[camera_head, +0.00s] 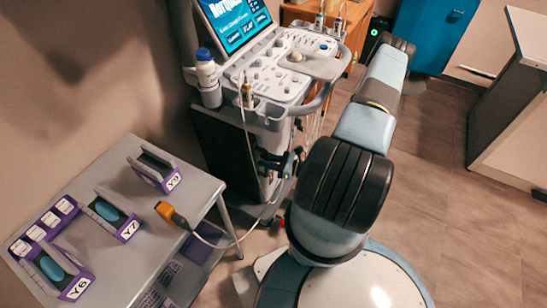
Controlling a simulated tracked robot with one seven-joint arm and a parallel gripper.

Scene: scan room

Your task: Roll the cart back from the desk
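An ultrasound cart (262,128) stands left of centre against the wall. It has a light grey control panel with knobs, a lit blue screen (236,18) and a dark lower body (222,148). A curved grey handle (318,103) runs along its right edge. My arm rises from the base at the bottom and covers the space right of the cart. A dark jaw-like part (279,162) shows low by the cart's front, partly behind my arm. It may be my gripper; whether it is open or touches the cart is unclear.
A grey side table (110,255) at lower left holds purple-labelled holders and an orange-tipped probe (172,214) with a cable. A wooden cabinet (357,28) is behind the cart. A white-topped counter (528,35) stands right. The floor (455,195) between is clear.

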